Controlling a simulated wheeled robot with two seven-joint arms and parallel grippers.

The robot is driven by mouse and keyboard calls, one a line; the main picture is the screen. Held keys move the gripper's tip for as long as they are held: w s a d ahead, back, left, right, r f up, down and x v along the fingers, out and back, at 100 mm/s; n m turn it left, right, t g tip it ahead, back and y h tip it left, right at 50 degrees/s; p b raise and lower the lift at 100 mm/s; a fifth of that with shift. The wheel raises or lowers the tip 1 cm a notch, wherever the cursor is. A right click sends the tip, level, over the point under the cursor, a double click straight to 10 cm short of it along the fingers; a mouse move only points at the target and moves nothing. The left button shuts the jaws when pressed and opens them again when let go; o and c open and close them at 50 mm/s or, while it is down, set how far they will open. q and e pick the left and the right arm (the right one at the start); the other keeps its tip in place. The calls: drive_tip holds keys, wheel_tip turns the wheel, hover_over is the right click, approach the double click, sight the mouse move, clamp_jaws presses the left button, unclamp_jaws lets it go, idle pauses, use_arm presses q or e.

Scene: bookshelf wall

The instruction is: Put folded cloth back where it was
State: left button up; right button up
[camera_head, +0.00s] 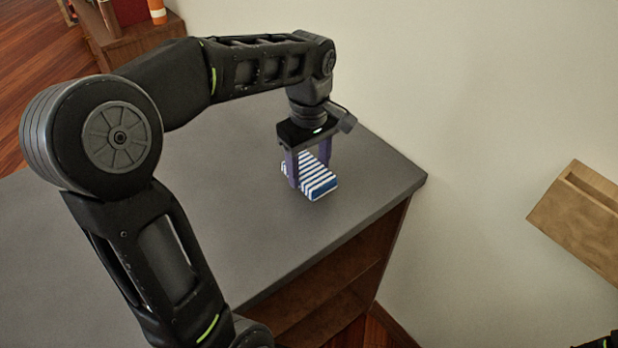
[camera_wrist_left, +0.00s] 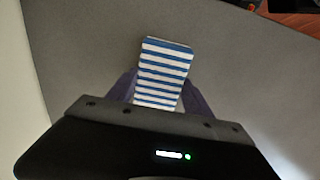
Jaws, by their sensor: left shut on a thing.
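The folded cloth (camera_head: 318,183) is a small block with blue and white stripes. It is at the grey top of the shelf unit, near the right corner; whether it touches the surface I cannot tell. My left gripper (camera_head: 307,170) points down over it, its two purple fingers on either side of the cloth, shut on it. In the left wrist view the cloth (camera_wrist_left: 162,72) stands out between the fingers, and its near end is hidden by the gripper body. My right gripper is not in view; only a bit of dark arm shows at the bottom right corner.
The grey top (camera_head: 240,215) is clear around the cloth. Its right edge and corner lie close by, with open wooden shelves (camera_head: 330,305) below. A wooden box-like piece (camera_head: 582,220) is at the right by the pale wall. A brown unit with several items stands at the top left.

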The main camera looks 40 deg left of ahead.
sight(309, 170)
use_arm(q)
wheel_tip(309, 170, down, 4)
drive_tip(key=shift+r, duration=0.25)
drive_tip(key=shift+f, duration=0.1)
drive_tip(key=shift+f, duration=0.25)
drive_tip(key=o, duration=1.3)
drive_tip(key=shift+r, duration=0.1)
